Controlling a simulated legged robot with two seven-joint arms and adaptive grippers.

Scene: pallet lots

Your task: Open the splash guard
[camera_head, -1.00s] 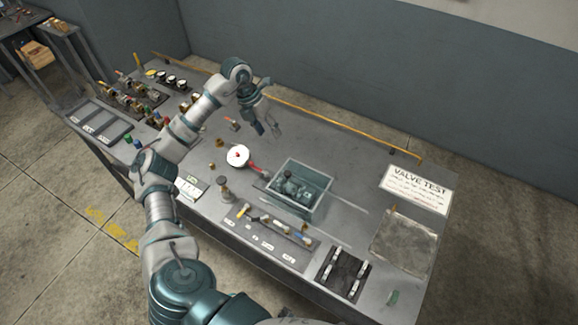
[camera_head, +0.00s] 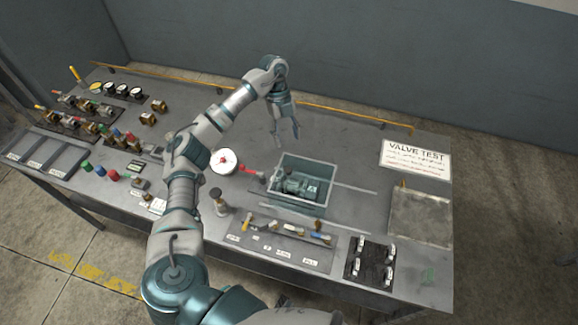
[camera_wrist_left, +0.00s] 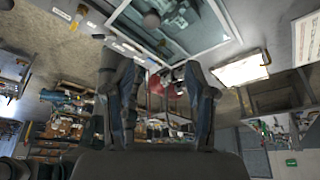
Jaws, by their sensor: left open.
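The box-shaped splash guard (camera_head: 298,207) stands at the middle of the bench, with a pale rim and see-through walls. A teal valve unit (camera_head: 302,186) shows inside it. Thin rails (camera_head: 355,189) run along the bench beside the guard. My left gripper (camera_head: 287,138) is open and empty, above the bench behind the guard, fingers pointing down, apart from it. In the left wrist view the two fingers (camera_wrist_left: 160,100) are spread, and the guard (camera_wrist_left: 205,45) shows beyond them at the top. My right gripper is not in view.
A white round gauge (camera_head: 223,161) with a red handle (camera_head: 249,169) sits left of the guard. A tool strip (camera_head: 280,243) and a black rack (camera_head: 370,262) lie in front. A "VALVE TEST" sign (camera_head: 415,158) and a grey plate (camera_head: 420,217) are at right. A yellow rail (camera_head: 345,111) edges the back.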

